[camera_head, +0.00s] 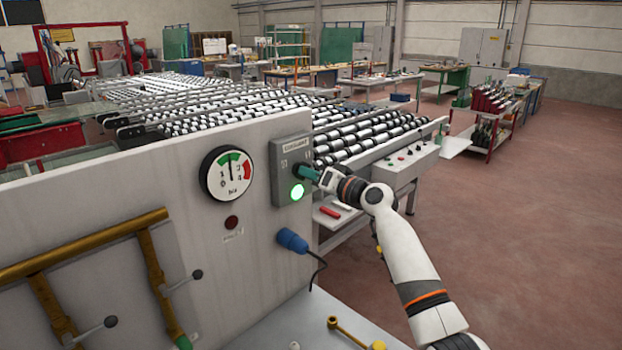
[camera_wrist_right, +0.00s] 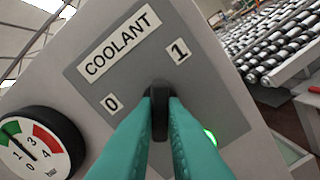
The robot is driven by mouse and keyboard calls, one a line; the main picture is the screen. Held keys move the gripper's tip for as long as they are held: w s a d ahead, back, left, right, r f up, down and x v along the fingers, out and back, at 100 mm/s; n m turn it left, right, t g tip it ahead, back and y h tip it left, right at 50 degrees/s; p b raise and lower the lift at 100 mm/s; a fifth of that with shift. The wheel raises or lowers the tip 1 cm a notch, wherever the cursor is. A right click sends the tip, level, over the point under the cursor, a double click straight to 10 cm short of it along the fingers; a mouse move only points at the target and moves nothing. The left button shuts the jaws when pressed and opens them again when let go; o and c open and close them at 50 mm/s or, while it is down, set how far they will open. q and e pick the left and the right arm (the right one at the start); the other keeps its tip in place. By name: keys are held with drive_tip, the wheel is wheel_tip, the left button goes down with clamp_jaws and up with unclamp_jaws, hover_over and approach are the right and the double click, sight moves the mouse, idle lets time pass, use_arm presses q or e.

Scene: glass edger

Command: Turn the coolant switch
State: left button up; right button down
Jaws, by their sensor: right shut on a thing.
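The grey coolant switch box (camera_head: 283,180) is mounted on the upright machine panel, with a lit green lamp (camera_head: 297,192) on it. In the right wrist view its plate (camera_wrist_right: 131,70) reads COOLANT, with a 0 label on the left and a 1 label on the right. My right gripper (camera_head: 312,174) is at the box. In the right wrist view its teal fingers (camera_wrist_right: 160,110) are shut on the black switch knob (camera_wrist_right: 159,92), which stands roughly upright between the two labels. Much of the knob is hidden by the fingers. My left gripper is not in view.
A round pressure gauge (camera_head: 228,174) and a dark red lamp (camera_head: 231,222) are left of the box. A blue plug (camera_head: 292,240) with a cable is below it. Yellow pipes (camera_head: 85,245) with levers are at lower left. A roller conveyor (camera_head: 370,135) stands behind. Open floor lies right.

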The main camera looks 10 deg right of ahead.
drive_tip(key=shift+n+b, duration=7.7)
drive_tip(key=shift+b, duration=0.15)
drive_tip(key=c, duration=1.5)
unclamp_jaws()
